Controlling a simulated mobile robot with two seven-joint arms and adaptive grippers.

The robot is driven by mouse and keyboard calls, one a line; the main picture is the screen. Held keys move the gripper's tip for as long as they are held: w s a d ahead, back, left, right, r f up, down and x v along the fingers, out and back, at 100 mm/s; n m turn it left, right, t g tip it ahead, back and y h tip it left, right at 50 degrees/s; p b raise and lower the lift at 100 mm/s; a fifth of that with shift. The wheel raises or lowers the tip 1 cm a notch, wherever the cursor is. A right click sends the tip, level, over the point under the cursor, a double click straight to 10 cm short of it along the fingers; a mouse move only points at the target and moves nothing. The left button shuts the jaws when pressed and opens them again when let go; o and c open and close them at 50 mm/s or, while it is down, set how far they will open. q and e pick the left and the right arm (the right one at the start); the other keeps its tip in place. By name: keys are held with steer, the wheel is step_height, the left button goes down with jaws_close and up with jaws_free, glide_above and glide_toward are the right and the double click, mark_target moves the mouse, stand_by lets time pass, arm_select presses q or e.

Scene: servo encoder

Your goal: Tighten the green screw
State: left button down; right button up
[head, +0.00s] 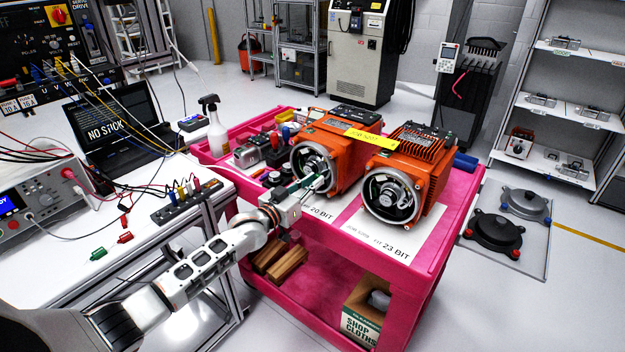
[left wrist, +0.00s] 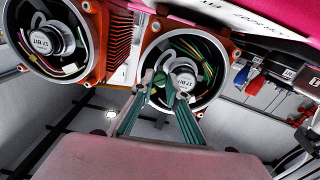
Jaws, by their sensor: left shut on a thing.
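Two orange servo motors stand side by side on the pink cart: the left motor (head: 340,150) over the 20 BIT sheet and the right motor (head: 423,165) over the 23 BIT sheet. Both have open round ends showing the encoders. My left gripper (head: 318,183) reaches into the left motor's open end. My right gripper is out of view.
The pink cart (head: 452,240) also holds a spray bottle (head: 215,130) and small parts left of the motors. The white workbench (head: 60,270) with cables and a laptop (head: 112,125) is at the left. A yellow tag (head: 371,138) lies across the motors.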

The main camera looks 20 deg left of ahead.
arm_select(q)
steer(key=shift+m+p, duration=0.5)
steer(key=shift+m, duration=3.2)
steer(key=c, duration=2)
jaws_free()
steer(key=shift+o, duration=0.2)
steer(key=v, duration=1.2)
